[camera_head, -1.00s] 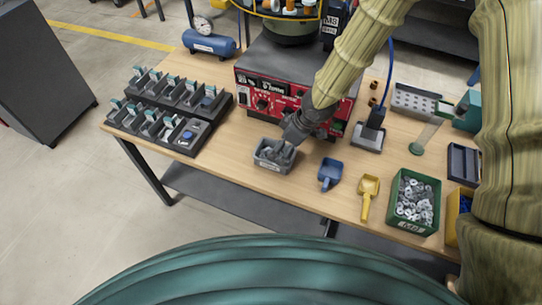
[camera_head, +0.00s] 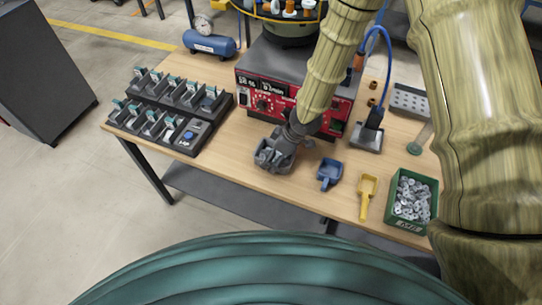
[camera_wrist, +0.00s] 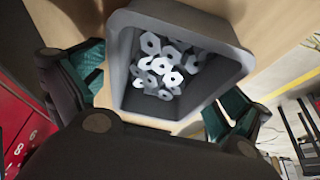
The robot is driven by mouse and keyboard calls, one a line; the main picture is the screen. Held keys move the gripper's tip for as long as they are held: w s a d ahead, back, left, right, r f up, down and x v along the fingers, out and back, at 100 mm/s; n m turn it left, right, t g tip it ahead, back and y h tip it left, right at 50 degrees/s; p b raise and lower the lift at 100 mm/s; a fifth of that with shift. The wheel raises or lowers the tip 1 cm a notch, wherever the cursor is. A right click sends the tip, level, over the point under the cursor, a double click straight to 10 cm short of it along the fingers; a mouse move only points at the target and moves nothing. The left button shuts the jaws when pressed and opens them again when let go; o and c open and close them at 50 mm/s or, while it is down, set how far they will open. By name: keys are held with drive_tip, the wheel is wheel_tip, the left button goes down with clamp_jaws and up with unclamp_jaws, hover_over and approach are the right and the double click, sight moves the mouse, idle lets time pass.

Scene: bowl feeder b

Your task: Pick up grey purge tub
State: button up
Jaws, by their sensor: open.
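The grey purge tub (camera_head: 262,158) stands on the wooden table in front of the red control box. In the wrist view the tub (camera_wrist: 122,60) is a tapered grey bin with several pale hex nuts or washers at its bottom. My gripper (camera_head: 275,155) is at the tub, coming from above, and partly hides it in the head view. In the wrist view my gripper (camera_wrist: 160,95) is open, with one teal-padded finger on each side of the tub. I cannot tell whether the fingers touch its walls.
The red control box (camera_head: 340,115) stands close behind the gripper. A blue scoop (camera_head: 328,173), a yellow scoop (camera_head: 367,190) and a green bin of washers (camera_head: 430,204) are to the right. A black slotted rack (camera_head: 184,140) is to the left, with bare table between.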

drive_tip(key=shift+f, duration=0.25)
idle(0.5)
drive_tip(key=c, duration=1.2)
drive_tip(key=shift+o, duration=0.2)
drive_tip(key=shift+r, duration=0.1)
